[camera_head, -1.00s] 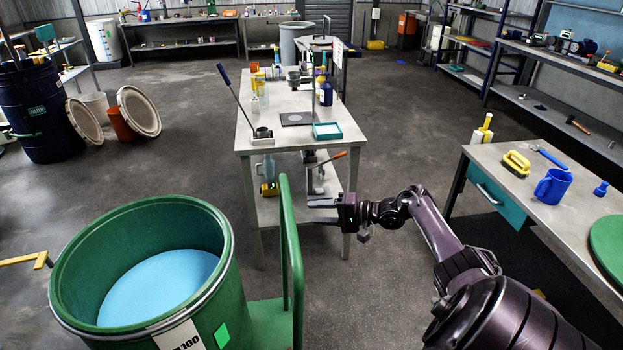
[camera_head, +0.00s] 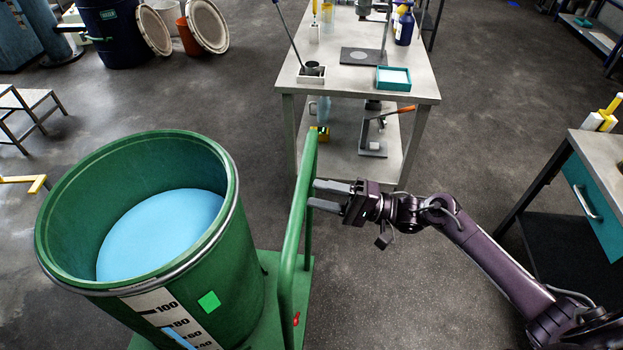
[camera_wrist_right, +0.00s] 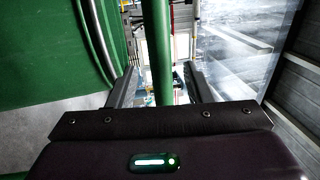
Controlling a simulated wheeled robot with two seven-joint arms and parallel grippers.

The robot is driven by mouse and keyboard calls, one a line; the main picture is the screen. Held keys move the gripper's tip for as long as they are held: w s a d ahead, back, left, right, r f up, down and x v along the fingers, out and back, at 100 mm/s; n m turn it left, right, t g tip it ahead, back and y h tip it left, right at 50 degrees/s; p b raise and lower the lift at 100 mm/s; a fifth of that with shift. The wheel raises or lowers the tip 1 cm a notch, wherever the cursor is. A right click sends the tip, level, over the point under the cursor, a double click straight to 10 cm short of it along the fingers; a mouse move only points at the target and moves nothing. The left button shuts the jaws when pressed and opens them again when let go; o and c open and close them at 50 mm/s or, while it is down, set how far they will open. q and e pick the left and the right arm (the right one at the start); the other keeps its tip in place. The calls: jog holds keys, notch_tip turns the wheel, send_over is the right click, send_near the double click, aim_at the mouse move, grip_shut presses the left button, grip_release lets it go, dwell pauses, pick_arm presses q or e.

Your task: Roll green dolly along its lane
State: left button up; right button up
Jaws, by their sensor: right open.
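The green dolly (camera_head: 272,275) stands at lower centre in the head view, with its upright green handle (camera_head: 299,210) on its right side. A large green drum (camera_head: 235,275) holding light blue material (camera_head: 160,235) stands on it. My right gripper (camera_head: 314,194) is open and empty at the handle's right side. In the right wrist view, the green handle bar (camera_wrist_right: 158,50) runs upright between the lines of the two open fingers (camera_wrist_right: 160,82). I cannot tell how deep the bar lies between them. My left gripper is not in view.
A metal table (camera_head: 425,75) with tools stands ahead of the dolly. A bench with a teal drawer (camera_head: 590,190) is at the right. A dark blue drum (camera_head: 118,35) and lids stand at back left. Open floor (camera_head: 230,130) lies between the drum and the table.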

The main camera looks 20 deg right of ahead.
aim_at(301, 188)
jog(key=x, duration=0.3)
jog(key=p+x, duration=0.1)
jog(key=shift+s+a+r, duration=0.1)
jog(key=shift+a+r, duration=0.2)
jog(key=shift+a, duration=0.15)
jog(key=shift+f+x, duration=0.2)
jog(key=shift+x, duration=0.85)
jog(key=shift+f, duration=0.1)
jog(key=c, duration=0.4)
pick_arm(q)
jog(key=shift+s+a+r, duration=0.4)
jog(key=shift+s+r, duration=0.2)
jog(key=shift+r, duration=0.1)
pick_arm(e)
grip_shut()
